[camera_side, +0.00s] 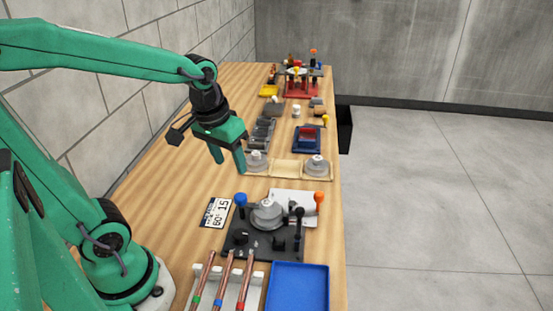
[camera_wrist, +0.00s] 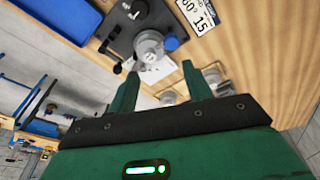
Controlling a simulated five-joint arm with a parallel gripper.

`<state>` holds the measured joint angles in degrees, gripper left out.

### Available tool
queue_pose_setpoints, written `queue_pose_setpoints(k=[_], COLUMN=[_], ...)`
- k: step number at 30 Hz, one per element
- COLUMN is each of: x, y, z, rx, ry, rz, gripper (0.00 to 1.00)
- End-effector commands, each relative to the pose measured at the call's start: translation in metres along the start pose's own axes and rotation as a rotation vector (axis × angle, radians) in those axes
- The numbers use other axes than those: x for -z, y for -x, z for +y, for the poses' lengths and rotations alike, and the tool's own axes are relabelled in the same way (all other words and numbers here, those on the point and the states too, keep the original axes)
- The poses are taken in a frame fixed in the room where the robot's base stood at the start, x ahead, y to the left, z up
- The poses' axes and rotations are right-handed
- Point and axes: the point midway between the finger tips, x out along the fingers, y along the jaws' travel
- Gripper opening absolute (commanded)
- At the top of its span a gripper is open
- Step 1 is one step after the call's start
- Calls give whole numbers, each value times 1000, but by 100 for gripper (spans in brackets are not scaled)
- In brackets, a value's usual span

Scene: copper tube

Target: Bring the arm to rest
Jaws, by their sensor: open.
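My green gripper (camera_side: 229,166) hangs above the wooden bench in the side view, over the left part of the bench, left of the grey round dies. Its two fingers are apart and nothing is between them. The wrist view also shows my gripper (camera_wrist: 167,82) with its fingers spread and empty. A tube bender (camera_side: 265,212) with a grey round die, a blue knob and an orange-tipped lever stands nearer the camera on a dark plate. It also shows in the wrist view (camera_wrist: 150,45), beyond the fingers.
Several copper tubes (camera_side: 223,282) lie on a white rack at the front, beside a blue tray (camera_side: 298,287). A card reading 60° 15 (camera_side: 216,212) lies left of the bender. A tray with two grey dies (camera_side: 286,168), a blue tool (camera_side: 307,138) and a red stand (camera_side: 298,86) are farther back.

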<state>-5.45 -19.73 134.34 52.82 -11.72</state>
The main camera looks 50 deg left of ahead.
Motion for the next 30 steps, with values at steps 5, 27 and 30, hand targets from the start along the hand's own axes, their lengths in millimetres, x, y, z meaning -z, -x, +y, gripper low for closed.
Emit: queue_pose_setpoints(k=[5, 27, 30], x=[-16, -48, -48], y=[22, 52, 52], z=[6, 12, 12], rx=[-26, -61, -61], ry=[-101, -295, -294], rz=[95, 269, 268], gripper=[50, 50, 50])
